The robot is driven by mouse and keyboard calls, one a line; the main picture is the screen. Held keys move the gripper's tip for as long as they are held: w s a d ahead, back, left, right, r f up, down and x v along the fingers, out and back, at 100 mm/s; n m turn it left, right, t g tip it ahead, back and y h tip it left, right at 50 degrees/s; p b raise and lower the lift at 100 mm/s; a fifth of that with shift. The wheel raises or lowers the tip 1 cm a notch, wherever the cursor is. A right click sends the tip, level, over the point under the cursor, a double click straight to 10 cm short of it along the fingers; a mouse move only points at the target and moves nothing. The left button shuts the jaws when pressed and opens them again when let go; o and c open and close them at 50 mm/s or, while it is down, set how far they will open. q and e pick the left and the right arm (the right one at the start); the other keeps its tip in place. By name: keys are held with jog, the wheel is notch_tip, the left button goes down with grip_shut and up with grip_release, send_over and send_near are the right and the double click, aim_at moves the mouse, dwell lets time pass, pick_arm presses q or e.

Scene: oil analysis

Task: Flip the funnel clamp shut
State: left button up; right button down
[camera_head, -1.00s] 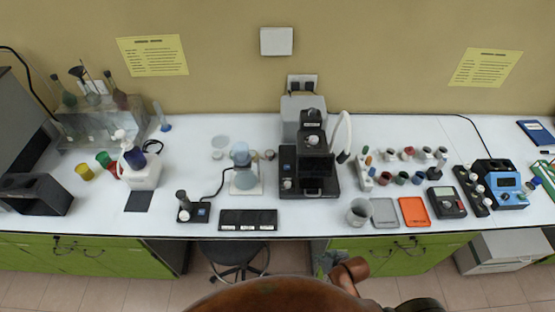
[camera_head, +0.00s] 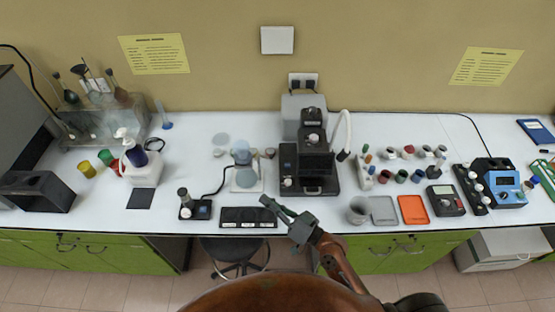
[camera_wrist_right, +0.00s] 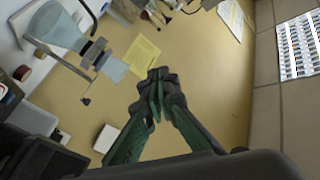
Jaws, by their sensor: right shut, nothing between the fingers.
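The glass filter funnel (camera_head: 241,156) stands on its pale base over a bluish flask (camera_head: 244,178), left of the black instrument. In the right wrist view the funnel (camera_wrist_right: 55,28) is at the upper left. A dark metal clamp (camera_wrist_right: 93,52) with a lever sits at its joint; the lever sticks out to the side. I cannot tell whether the clamp is closed. My right gripper (camera_head: 266,200) is at the table's front edge, in front of and slightly right of the funnel, apart from it. In the wrist view its fingertips (camera_wrist_right: 157,78) are together and empty. My left gripper is out of view.
A black tray (camera_head: 248,217) lies at the front edge near my right gripper. The black instrument (camera_head: 310,160) stands right of the funnel. A small stirrer-like device (camera_head: 195,207) with a cable is to the left. A grey cup (camera_head: 358,210) stands right.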

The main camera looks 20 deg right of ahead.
jog(key=w+d+r+m+t+h, duration=0.2)
jog(key=w+r+m+t, duration=0.2)
jog(key=r+m+t, duration=0.15)
jog(key=w+d+f+m+g+h, duration=0.1)
jog(key=w+d+f+m+h, duration=0.1)
jog(key=d+f+m+h, duration=0.2)
jog(key=w+d+f+m+g+h, duration=0.1)
jog(key=w+d+f+m+h, duration=0.2)
jog(key=d+f+m+h, duration=0.2)
jog(key=m+h, duration=0.3)
jog(key=m, duration=0.2)
jog(key=shift+w+h, duration=0.25)
jog(key=shift+h, duration=0.05)
jog(key=shift+w, duration=0.1)
jog(key=w+a, duration=0.2)
jog(key=w, duration=0.7)
